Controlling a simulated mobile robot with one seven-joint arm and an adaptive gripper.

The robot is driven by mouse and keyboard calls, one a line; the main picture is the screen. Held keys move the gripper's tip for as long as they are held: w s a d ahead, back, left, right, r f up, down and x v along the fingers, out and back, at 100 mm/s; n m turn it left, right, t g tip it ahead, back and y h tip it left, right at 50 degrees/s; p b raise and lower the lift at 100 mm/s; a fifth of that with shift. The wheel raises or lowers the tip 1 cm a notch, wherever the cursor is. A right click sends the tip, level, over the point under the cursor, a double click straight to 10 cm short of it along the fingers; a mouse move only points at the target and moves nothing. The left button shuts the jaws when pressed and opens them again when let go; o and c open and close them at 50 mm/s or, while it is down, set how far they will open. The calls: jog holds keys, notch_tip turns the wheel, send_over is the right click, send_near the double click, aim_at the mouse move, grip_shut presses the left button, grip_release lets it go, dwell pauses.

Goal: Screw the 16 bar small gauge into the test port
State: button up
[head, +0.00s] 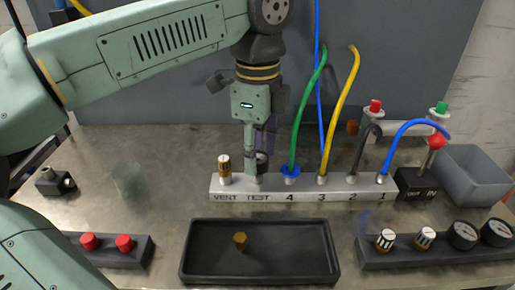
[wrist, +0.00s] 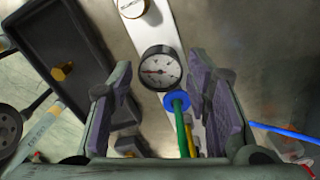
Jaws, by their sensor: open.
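A small round gauge (wrist: 160,68) with a white dial and dark rim sits at the TEST position of the pale manifold (head: 300,190), between the brass vent cap (head: 224,170) and the blue collar of port 4 (head: 291,171). Its dial figures are too small to read, and I cannot tell how far its thread is in. In the head view it is mostly hidden behind my gripper. My gripper (head: 258,148) is open just above the TEST port, its purple-grey fingers on either side of the gauge with visible gaps in the wrist view.
Green, yellow, black and blue hoses rise from ports 4 to 1, close to my gripper's right. A black tray (head: 260,276) with a brass fitting (head: 240,240) lies in front. A rack (head: 440,257) at right holds two larger-looking gauges (head: 463,235). A grey bin (head: 475,175) stands far right.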

jog(key=n, duration=0.4)
jog(key=shift+n, duration=0.4)
jog(key=n, duration=0.4)
jog(key=shift+p, duration=0.3)
jog(key=shift+c, duration=0.5)
grip_shut()
jog(key=m, duration=0.6)
jog(key=shift+m+p, duration=0.3)
jog(key=shift+p, duration=0.1)
jog(key=m, duration=0.6)
jog(key=shift+m+p, duration=0.3)
jog(key=shift+m, duration=0.1)
jog(key=m, duration=0.6)
jog(key=shift+m+p, duration=0.3)
jog(key=m, duration=0.5)
jog(key=shift+f, duration=0.1)
